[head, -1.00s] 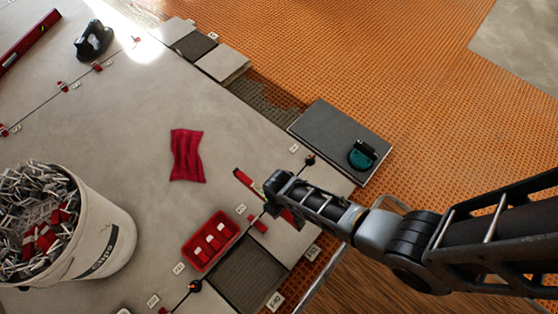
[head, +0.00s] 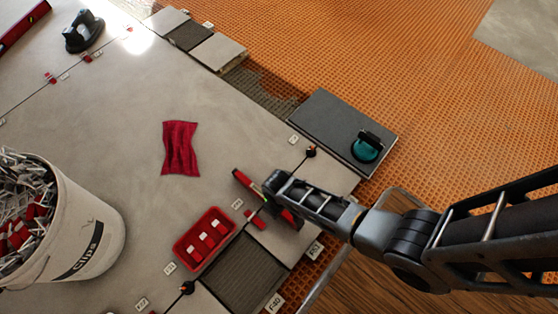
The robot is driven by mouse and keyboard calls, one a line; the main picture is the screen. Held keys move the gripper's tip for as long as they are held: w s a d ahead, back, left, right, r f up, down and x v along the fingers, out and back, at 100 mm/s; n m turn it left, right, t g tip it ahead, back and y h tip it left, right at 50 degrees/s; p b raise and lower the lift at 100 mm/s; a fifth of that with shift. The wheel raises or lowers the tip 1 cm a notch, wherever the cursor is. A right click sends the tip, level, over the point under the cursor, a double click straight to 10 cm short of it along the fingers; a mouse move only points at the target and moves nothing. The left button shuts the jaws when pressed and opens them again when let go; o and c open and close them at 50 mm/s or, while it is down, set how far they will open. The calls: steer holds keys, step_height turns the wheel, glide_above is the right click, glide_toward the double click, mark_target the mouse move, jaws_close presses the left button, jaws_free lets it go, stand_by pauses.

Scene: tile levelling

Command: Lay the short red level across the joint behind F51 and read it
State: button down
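The short red level (head: 243,180) is in my gripper (head: 274,188), which appears shut around its middle; the fingertips are largely hidden. The level's far-left end and its near-right end show on either side of the gripper. Seen from above, it crosses the thin tile joint (head: 298,168) at a steep angle. Whether it touches the tiles or hangs just above them I cannot tell. Its vial is too small to read. Small label cards stand near the floor edge, one (head: 315,250) close to the level's near end; I cannot make out F51 on any.
A red tray of white-and-red pieces (head: 190,262) and a small red clip (head: 255,220) lie close to the level. A red cloth (head: 180,148), a clips bucket (head: 98,232) and a dark tile (head: 325,112) with a teal suction cup (head: 366,148) are around. Large tile areas are bare.

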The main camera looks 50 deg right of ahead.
steer(key=shift+f, duration=0.1)
stand_by(0.5)
steer(key=c, duration=0.8)
jaws_free()
step_height(320, 180, up, 8)
steer(key=p, duration=0.4)
steer(key=shift+f+p, duration=0.1)
steer(key=shift+p, duration=0.25)
steer(key=shift+s, duration=0.1)
